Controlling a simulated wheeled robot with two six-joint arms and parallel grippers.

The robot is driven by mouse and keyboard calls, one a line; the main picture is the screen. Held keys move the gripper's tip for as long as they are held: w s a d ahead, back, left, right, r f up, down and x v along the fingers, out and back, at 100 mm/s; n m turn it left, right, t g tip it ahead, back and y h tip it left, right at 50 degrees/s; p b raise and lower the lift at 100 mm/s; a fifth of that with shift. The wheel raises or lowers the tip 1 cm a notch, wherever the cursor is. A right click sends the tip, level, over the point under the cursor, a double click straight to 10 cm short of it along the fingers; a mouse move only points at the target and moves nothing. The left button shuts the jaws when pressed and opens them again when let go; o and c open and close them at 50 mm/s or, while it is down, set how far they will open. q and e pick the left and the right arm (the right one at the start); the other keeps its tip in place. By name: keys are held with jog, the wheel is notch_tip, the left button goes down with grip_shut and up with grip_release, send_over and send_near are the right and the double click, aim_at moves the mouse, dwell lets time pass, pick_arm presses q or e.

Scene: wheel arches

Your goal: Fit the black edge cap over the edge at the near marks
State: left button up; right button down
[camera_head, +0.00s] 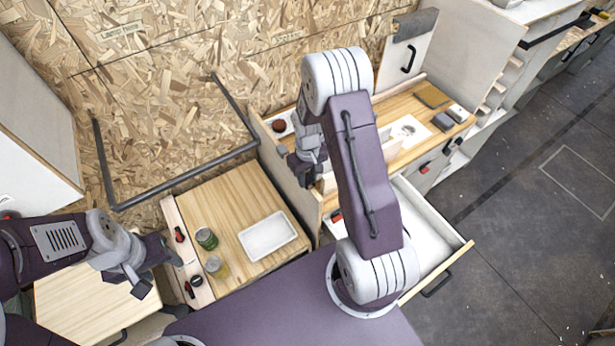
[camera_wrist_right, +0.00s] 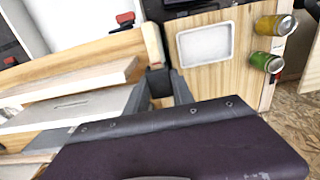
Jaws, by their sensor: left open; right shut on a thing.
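My right gripper (camera_head: 308,174) points down over the upright wooden partition (camera_head: 299,192) beside the tray worktop. In the right wrist view, the right gripper (camera_wrist_right: 160,88) is shut on a small dark piece, seemingly the black edge cap (camera_wrist_right: 156,78). The cap lies in line with the pale edge of the partition (camera_wrist_right: 153,46); I cannot tell whether they touch. My left gripper (camera_head: 156,268) is open and empty at the lower left, left of the worktop.
A white tray (camera_head: 268,236), a green can (camera_head: 206,239) and a yellow can (camera_head: 216,267) stand on the wooden worktop (camera_head: 208,199). Right of the partition is a counter with small items (camera_head: 432,95) and an open drawer (camera_head: 428,236). A dark rail (camera_head: 190,176) runs along the chipboard wall.

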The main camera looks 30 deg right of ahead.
jog(key=shift+f, duration=0.3)
jog(key=shift+f+b, duration=0.35)
jog(key=c, duration=1)
grip_release()
jog(key=shift+r, duration=0.15)
notch_tip(320, 180, up, 8)
jog(key=shift+r+b, duration=0.25)
jog(key=shift+b, duration=0.7)
jog(key=shift+r, duration=0.2)
